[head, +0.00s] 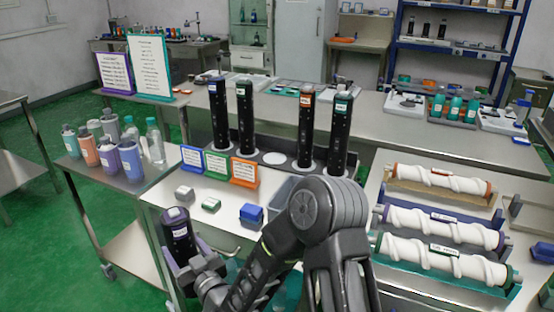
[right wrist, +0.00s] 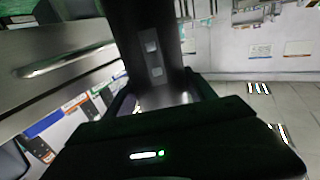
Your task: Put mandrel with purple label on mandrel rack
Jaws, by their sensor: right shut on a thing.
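The mandrel with the purple label (head: 178,231) is a black cylinder with a purple band near its top. My right gripper (head: 192,268) is shut on it low down and holds it nearly upright, slightly tilted, at the left front of the steel table. In the right wrist view the black mandrel (right wrist: 150,50) stands between the dark fingers (right wrist: 155,100). The mandrel rack (head: 274,158) is behind, with several black mandrels standing in it; their bands are blue, green and orange. One round seat near its middle is empty. My left gripper is out of view.
Blue, green and orange signs (head: 244,172) stand in front of the rack. Small blocks (head: 211,204) and a blue box (head: 251,214) lie on the table. Bottles (head: 131,160) stand on the left side table. White sleeved rollers (head: 440,220) lie at right. My arm hides the table's centre front.

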